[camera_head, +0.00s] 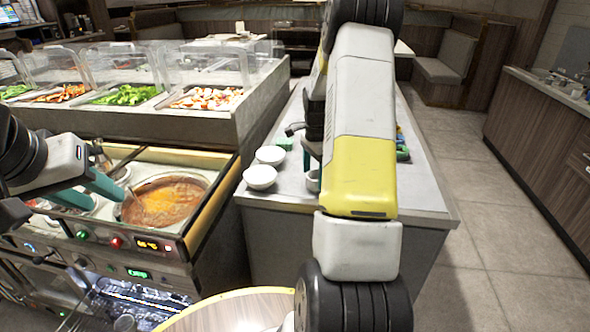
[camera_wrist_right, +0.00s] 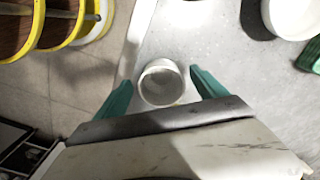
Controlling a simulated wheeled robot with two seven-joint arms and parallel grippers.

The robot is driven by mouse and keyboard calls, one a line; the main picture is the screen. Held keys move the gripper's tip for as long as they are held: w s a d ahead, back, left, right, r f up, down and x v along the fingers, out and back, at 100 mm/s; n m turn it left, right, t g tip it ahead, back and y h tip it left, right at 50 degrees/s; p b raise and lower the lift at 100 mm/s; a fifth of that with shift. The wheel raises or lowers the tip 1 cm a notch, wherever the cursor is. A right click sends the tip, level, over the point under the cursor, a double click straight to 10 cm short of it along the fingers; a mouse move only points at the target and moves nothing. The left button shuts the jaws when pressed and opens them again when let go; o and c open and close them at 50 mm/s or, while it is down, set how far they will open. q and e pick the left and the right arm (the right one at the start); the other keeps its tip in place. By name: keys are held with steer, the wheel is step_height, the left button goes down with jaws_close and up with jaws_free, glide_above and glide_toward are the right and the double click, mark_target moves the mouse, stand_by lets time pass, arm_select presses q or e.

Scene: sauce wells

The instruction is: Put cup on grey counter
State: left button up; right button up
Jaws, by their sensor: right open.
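A small white cup (camera_wrist_right: 162,82) stands on the grey counter (camera_wrist_right: 225,45) in the right wrist view, its round mouth facing the camera. In the head view the cup (camera_head: 313,181) is mostly hidden behind my right arm. My right gripper (camera_wrist_right: 163,84) is open, with one teal finger on each side of the cup and small gaps showing. The grey counter (camera_head: 425,185) runs back from the middle of the head view. My left gripper (camera_head: 98,192) has its teal fingers apart, over the food wells at the left.
Two white bowls (camera_head: 260,177) (camera_head: 270,155) sit left of the cup on the counter. Green items (camera_head: 402,152) lie beyond my right arm. A soup well (camera_head: 165,203) with a thin handle in it is near my left gripper. Floor is clear right of the counter.

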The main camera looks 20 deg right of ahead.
steer(key=s+a+r+n+t, duration=0.1)
steer(key=s+a+r+n, duration=0.15)
steer(key=r, duration=0.65)
steer(key=s+a+r+n+t, duration=0.15)
steer(key=a+r, duration=0.25)
steer(key=r, duration=0.5)
steer(key=s+a+r+n+t+y, duration=0.1)
steer(key=s+a+r+n+t, duration=0.1)
steer(key=s+a+n, duration=0.5)
steer(key=s+a+r+n+t+y, duration=0.1)
steer(key=s+a+r+n, duration=0.3)
steer(key=s, duration=1)
steer(key=a+n, duration=0.2)
steer(key=a, duration=0.1)
steer(key=shift+s+r+n+t, duration=0.2)
steer(key=shift+n+t, duration=0.15)
steer(key=shift+n, duration=0.05)
